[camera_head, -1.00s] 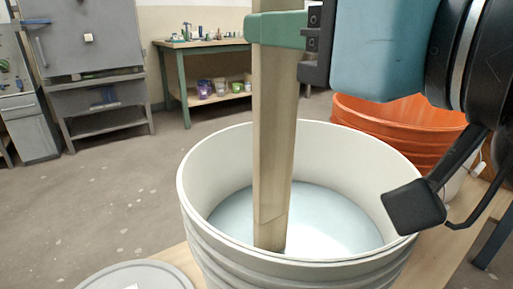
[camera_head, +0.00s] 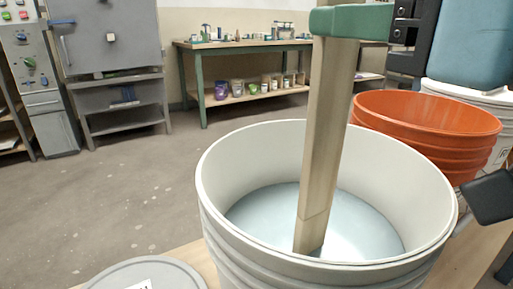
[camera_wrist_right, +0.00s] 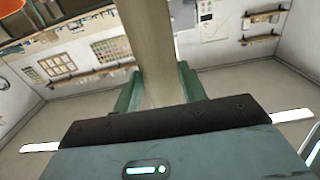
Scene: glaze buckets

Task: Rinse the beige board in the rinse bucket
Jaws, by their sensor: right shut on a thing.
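The beige board (camera_head: 326,140) is long and narrow and leans with its top to the right. Its lower end is inside the white bucket (camera_head: 222,232), at the pale bluish liquid (camera_head: 262,212); a faint line crosses it near the bottom, with a slightly darker part below. How deep the end goes is unclear. My right gripper (camera_head: 352,22) is shut on the board's upper part, above the bucket rim. In the right wrist view the board (camera_wrist_right: 150,40) stands between its green fingers (camera_wrist_right: 160,88). My left gripper is not in view.
An orange bucket (camera_head: 425,115) stands close behind to the right, with another white bucket (camera_head: 470,95) beyond it. A grey round lid (camera_head: 140,275) lies at the front left. A green workbench (camera_head: 240,45) and grey cabinets (camera_head: 105,40) stand far back, across open floor.

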